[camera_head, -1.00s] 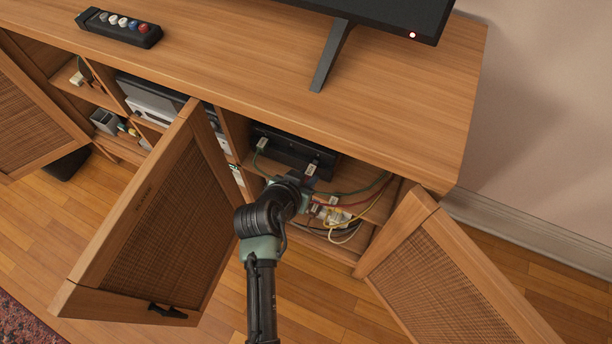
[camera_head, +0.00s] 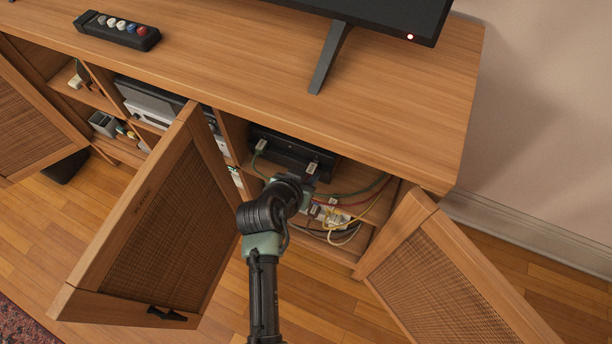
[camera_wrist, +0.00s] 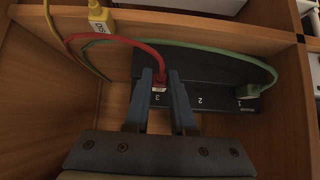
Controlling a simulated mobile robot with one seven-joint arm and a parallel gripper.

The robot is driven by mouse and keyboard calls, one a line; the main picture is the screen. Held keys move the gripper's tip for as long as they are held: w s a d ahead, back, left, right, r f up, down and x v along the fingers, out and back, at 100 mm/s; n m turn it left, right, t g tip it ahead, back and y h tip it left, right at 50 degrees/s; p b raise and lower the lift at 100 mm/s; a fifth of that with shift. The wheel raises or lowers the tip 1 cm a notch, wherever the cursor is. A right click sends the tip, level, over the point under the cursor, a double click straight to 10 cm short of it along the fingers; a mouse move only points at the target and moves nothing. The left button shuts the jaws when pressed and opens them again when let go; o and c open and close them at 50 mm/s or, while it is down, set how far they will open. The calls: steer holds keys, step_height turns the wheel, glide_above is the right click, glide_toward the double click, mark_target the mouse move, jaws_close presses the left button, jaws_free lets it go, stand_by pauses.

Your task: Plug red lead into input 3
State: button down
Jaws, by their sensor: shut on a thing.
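The red lead (camera_wrist: 118,41) curves in from the left in the wrist view and ends in a plug with a pale label (camera_wrist: 159,86). My gripper (camera_wrist: 161,77) is shut on this plug, a finger on each side. The plug is at the black box (camera_wrist: 200,76), by the printed 3; I cannot tell how deep it sits. The numbers 2 and 1 show to the right. A green lead's plug (camera_wrist: 247,91) is at input 1. In the head view my gripper (camera_head: 304,183) is inside the open cabinet, in front of the black box (camera_head: 290,150), partly hiding it.
A yellow lead with a labelled plug (camera_wrist: 100,18) lies left in the wrist view. Several loose cables and a white power strip (camera_head: 335,214) lie below the box. Open rattan doors stand left (camera_head: 160,215) and right (camera_head: 450,270) of my arm.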

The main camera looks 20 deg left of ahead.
steer(key=shift+w, duration=0.45)
steer(key=c, duration=0.7)
jaws_free()
steer(key=p+v, duration=0.4)
steer(key=v, duration=0.9)
